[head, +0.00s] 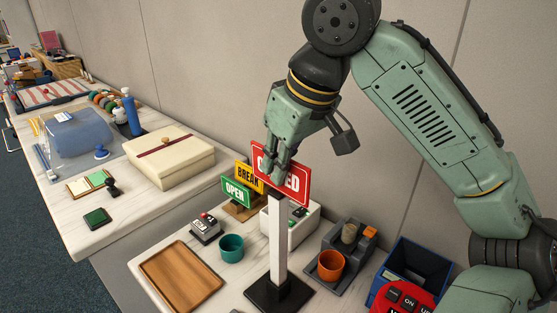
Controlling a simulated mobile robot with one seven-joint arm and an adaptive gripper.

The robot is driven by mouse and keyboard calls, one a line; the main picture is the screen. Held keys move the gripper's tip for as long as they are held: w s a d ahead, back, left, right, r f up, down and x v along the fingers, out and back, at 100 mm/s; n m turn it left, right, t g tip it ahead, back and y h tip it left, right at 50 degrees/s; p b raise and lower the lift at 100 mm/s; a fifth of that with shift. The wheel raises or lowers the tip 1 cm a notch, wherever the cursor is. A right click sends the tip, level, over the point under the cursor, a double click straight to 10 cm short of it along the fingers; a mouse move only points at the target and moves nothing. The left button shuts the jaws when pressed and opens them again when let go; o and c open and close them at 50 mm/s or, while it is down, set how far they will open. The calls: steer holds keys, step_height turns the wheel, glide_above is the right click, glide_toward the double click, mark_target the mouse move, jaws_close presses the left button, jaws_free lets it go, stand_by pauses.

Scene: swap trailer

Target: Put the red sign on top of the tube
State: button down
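The red sign (297,186) with white "CLOSED" lettering is upright in the middle of the head view. My gripper (277,172) is at the sign's upper left part, its fingers covering some of the letters, and looks shut on it. The tube is a white square post (277,245) with a dark top, standing upright on a black base (278,296). The sign's lower edge is at about the height of the tube's top. I cannot tell whether the sign touches the tube or is in front of or behind it.
Behind the sign stand a yellow "BREAK" sign (248,177) and a green "OPEN" sign (236,192). A teal cup (231,249), a wooden tray (180,279), an orange cup (331,265) and a blue bin (425,263) surround the tube. A cream box (170,160) is at the left.

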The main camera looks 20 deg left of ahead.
steer(key=shift+f, duration=0.1)
steer(key=c, duration=1.7)
jaws_free()
steer(key=o, duration=0.5)
steer(key=shift+o, duration=0.2)
steer(key=shift+a+p+v, duration=0.2)
steer(key=shift+p+v, duration=0.35)
steer(key=shift+v, duration=0.9)
steer(key=shift+w+a+v, duration=0.1)
steer(key=shift+a+v, duration=0.05)
steer(key=shift+v, duration=1.35)
steer(key=shift+w+a+v, duration=0.15)
steer(key=shift+v, duration=1.4)
